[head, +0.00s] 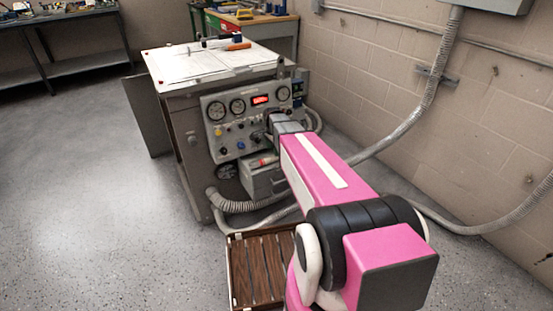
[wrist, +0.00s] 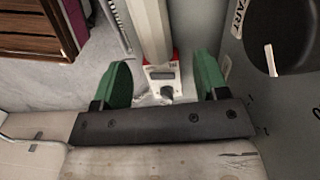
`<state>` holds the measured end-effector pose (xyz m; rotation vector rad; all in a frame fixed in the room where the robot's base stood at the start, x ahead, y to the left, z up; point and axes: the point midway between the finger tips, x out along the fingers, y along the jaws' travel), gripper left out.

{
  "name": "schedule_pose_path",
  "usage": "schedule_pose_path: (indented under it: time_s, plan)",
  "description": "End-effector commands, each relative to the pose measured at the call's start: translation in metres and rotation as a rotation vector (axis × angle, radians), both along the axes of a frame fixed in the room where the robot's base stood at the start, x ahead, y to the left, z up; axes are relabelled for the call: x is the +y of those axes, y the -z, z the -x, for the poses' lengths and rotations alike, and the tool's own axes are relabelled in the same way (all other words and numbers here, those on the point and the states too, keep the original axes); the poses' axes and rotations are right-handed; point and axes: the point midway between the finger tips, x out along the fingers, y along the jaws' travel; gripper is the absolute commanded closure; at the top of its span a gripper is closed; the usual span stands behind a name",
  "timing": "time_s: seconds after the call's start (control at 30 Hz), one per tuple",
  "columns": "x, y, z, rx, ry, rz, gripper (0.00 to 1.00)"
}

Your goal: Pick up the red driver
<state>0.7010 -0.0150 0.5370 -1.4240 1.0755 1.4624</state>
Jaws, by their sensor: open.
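A tool with an orange-red handle (head: 238,46) lies on the pale top of the grey cabinet in the head view; it looks like the red driver. My gripper (wrist: 163,80) shows in the wrist view with its two green fingers spread apart and nothing clearly held between them. Beyond the fingers is a white upright piece (wrist: 151,30) with red at its base. In the head view my arm reaches to the cabinet's front panel, below the top where the tool lies. My fingertips are hidden there.
The grey cabinet (head: 186,135) has a panel of gauges (head: 237,106) and knobs. A grey box (head: 262,181) with a small red item sits below the panel. Conduits (head: 385,140) run along the right wall. A slatted wooden crate (head: 258,265) stands on the floor. Floor at left is clear.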

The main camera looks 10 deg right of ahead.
Motion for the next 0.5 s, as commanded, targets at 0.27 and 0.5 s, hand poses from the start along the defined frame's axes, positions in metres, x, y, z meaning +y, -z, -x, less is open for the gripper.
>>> schedule_pose_path:
  time_s: [0.27,0.5]
  plan:
    - [-0.001,0.034,0.005,0.002,0.000,0.000,0.33]
    - [-0.001,0.048,0.005,0.000,0.000,0.000,0.33]
